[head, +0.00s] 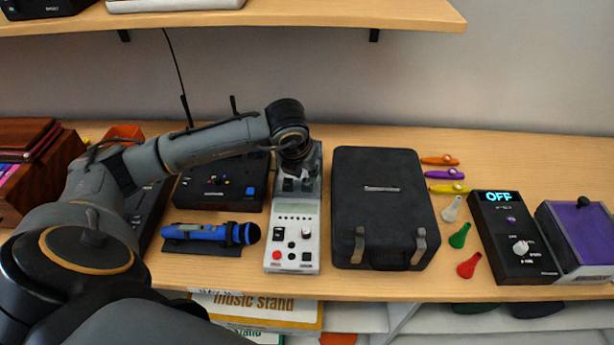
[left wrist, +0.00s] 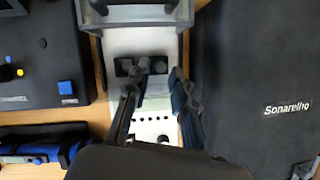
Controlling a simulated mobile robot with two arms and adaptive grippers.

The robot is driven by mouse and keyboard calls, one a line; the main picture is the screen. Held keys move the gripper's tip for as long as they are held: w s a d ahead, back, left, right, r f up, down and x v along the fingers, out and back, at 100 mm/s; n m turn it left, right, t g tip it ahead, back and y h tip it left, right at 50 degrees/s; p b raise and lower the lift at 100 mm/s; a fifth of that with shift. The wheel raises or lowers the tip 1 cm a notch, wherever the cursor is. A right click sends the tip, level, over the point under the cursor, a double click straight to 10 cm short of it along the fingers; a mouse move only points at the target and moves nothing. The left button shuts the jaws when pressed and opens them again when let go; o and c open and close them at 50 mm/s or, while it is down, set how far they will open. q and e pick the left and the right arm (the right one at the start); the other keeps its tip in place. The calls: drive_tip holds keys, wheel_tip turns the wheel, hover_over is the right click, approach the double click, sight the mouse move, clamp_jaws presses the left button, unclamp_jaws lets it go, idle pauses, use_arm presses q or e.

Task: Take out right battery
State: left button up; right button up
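Two dark square pieces (left wrist: 125,66) lie side by side at the fingertips; the right one is partly behind a finger. I cannot tell whether they are batteries. My right gripper is not in view.
A black case (head: 385,185) stands close on the right. A blue microphone (head: 205,233) on a dark holder and a black box (head: 222,190) lie on the left. An upper shelf (head: 300,13) hangs behind.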

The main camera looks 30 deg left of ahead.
use_arm(q)
drive_tip(key=shift+x, duration=1.2)
drive_tip(key=shift+r, duration=0.15)
clamp_jaws()
